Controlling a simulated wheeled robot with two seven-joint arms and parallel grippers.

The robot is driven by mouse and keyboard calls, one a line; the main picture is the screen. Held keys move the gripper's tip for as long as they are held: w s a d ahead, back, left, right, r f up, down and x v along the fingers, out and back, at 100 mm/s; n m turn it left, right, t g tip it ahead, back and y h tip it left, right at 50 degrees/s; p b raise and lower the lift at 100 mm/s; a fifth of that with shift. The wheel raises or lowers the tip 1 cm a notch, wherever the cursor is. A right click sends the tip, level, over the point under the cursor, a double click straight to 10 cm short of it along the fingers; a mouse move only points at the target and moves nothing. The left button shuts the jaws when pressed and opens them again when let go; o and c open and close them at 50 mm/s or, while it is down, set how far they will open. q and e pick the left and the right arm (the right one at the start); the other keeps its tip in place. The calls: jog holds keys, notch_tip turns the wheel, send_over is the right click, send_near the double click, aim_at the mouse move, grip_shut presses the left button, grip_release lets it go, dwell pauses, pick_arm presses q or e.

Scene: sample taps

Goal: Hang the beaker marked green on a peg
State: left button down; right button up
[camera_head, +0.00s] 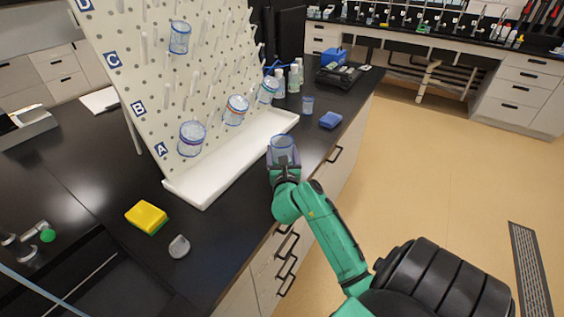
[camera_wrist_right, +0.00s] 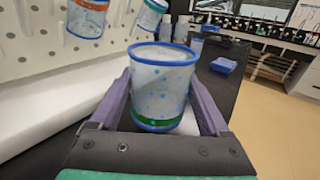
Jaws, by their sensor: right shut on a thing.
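My right gripper (camera_head: 283,160) is shut on a clear beaker (camera_head: 282,143) above the front edge of the black counter. In the right wrist view the beaker (camera_wrist_right: 162,80) stands between the two fingers (camera_wrist_right: 163,105), with a blue rim and a green band near its base. The white pegboard (camera_head: 170,75) leans behind, with many pegs and row labels A to D. Several beakers hang on it: one with a purple band (camera_head: 192,138), one with an orange band (camera_head: 236,110), one farther right (camera_head: 267,90) and one higher up (camera_head: 180,37). My left gripper is out of view.
A white drip tray (camera_head: 205,187) runs along the board's foot. A yellow sponge (camera_head: 146,216) and a grey scoop-like item (camera_head: 179,246) lie at the front left. A blue sponge (camera_head: 330,120), a small beaker (camera_head: 308,104) and bottles (camera_head: 294,78) stand farther right.

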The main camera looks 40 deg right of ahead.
notch_tip(320, 180, down, 2)
jog(key=shift+s+f, duration=0.1)
jog(key=shift+f, duration=0.4)
jog(key=o, duration=1.2)
jog(key=shift+b, duration=0.3)
jog(key=shift+c, duration=0.2)
jog(key=shift+r, duration=0.15)
jog(key=b+v, duration=0.2)
jog(key=v, duration=0.9)
jog(key=shift+s+a, duration=0.4)
